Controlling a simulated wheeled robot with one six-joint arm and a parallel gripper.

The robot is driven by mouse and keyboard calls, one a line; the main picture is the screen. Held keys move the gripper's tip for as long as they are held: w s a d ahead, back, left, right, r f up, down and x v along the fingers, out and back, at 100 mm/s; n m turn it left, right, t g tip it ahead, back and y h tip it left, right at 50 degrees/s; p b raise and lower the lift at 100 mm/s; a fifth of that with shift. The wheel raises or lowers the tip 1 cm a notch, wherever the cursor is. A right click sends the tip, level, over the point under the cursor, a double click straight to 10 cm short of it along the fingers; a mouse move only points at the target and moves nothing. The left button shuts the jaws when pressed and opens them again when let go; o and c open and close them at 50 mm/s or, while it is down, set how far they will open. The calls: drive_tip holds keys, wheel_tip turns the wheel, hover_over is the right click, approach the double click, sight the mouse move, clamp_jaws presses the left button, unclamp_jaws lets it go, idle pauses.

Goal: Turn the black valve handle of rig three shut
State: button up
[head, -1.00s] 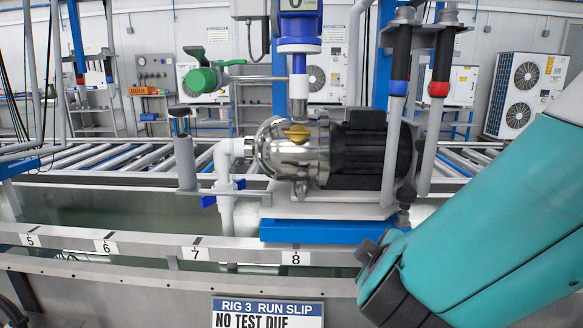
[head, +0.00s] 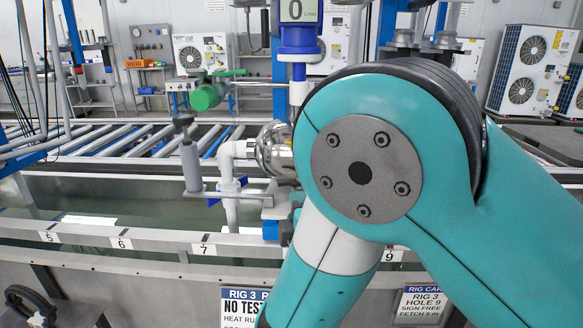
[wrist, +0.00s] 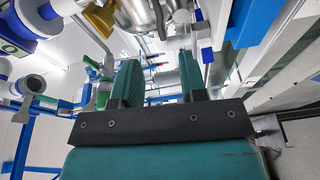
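A black T-shaped handle (head: 183,120) tops a grey post left of the pump in the head view. I cannot tell for sure whether it is the valve handle. The steel pump (head: 276,150) is partly hidden by my teal arm; its black motor is covered. A white pipe (head: 228,160) with a blue fitting runs down beside it. In the wrist view my gripper (wrist: 159,78) is open, its two teal fingers apart with nothing clearly held. A yellow part (wrist: 98,18) and shiny metal are above the fingers. My gripper is not visible in the head view.
The numbered rail (head: 150,246) crosses in front. A rig 3 slip (head: 236,308) and a rig card (head: 420,303) hang below. Water fills the trough.

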drive_tip(key=p+x, duration=0.5)
drive_tip(key=x, duration=0.4)
drive_tip(key=shift+w, duration=0.25)
drive_tip(key=shift+c, duration=0.2)
drive_tip(key=shift+f, duration=0.1)
clamp_jaws()
